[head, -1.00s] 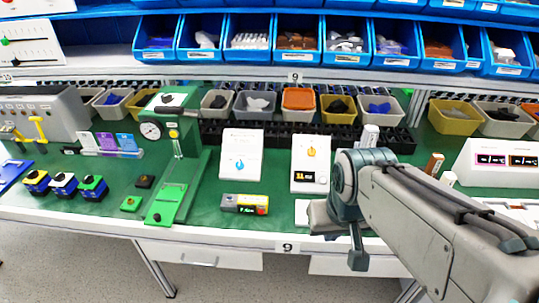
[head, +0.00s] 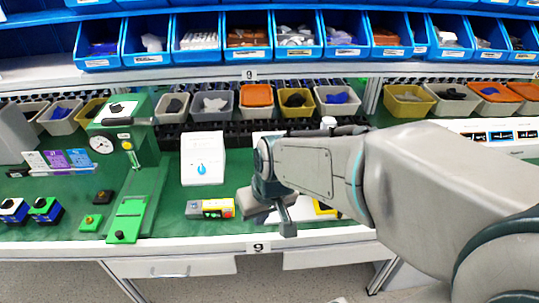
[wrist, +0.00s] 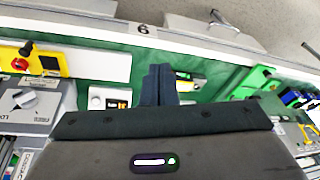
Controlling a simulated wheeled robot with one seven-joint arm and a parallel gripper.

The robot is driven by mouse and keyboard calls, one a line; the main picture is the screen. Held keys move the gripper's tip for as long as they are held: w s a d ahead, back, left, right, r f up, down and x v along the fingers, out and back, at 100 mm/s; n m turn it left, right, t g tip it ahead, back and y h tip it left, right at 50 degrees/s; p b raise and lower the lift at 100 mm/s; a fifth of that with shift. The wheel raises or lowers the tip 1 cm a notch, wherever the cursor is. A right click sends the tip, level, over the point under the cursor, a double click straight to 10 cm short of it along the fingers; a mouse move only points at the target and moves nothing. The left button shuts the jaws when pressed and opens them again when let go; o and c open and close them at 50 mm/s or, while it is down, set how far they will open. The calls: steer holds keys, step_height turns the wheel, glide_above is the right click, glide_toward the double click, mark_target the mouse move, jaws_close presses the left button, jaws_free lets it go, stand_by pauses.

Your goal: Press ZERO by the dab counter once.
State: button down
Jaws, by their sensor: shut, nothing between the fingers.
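I cannot read any label saying ZERO or dab counter. A small grey and yellow box (head: 210,208) with a dark display and a red button at its right end lies near the bench's front edge. It also shows in the wrist view (wrist: 190,80), partly hidden behind my fingers. A white unit (wrist: 110,98) with an orange display shows left of the fingers there; my arm mostly hides it in the head view. My gripper (wrist: 160,68) is shut and empty.
A white panel with a blue knob (head: 203,160) stands behind the small box. A green press-like stand (head: 130,165) is to the left. In the wrist view a yellow box with a red knob (wrist: 35,62) is at left. Bins line the back.

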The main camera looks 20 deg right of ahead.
steer(key=w+d+f+n+h, duration=0.1)
steer(key=w+d+f, duration=0.1)
steer(key=f, duration=0.3)
steer(key=w+d+f+h+p, duration=0.1)
steer(key=w+f, duration=0.4)
steer(key=f, duration=0.1)
steer(key=w+d+f+n+h, duration=0.1)
steer(key=w+d+f+h, duration=0.1)
steer(key=f, duration=0.3)
steer(key=shift+w+d+f+n, duration=0.15)
steer(key=shift+w+d+n, duration=0.2)
steer(key=shift+w, duration=0.35)
steer(key=d+h, duration=0.1)
steer(key=w+d, duration=0.1)
steer(key=d+n+t+h, duration=0.1)
steer(key=shift+w+d+f+h+p, duration=0.25)
steer(key=shift+d+f+h+p, duration=0.05)
steer(key=shift+f+p, duration=0.05)
steer(key=d+h, duration=0.1)
steer(key=w+d+r+n+t+h, duration=0.1)
steer(key=w+d+n, duration=0.1)
steer(key=shift+d+r+t+h, duration=0.2)
steer(key=shift+r+t+h, duration=0.1)
steer(key=shift+h, duration=0.1)
steer(key=w+d+r+n+t+h, duration=0.2)
steer(key=w+r+n+t+h, duration=0.1)
steer(key=r, duration=0.4)
steer(key=shift+w+t+h+p, duration=0.25)
steer(key=shift+t+h+p, duration=0.05)
steer(key=shift+h, duration=0.1)
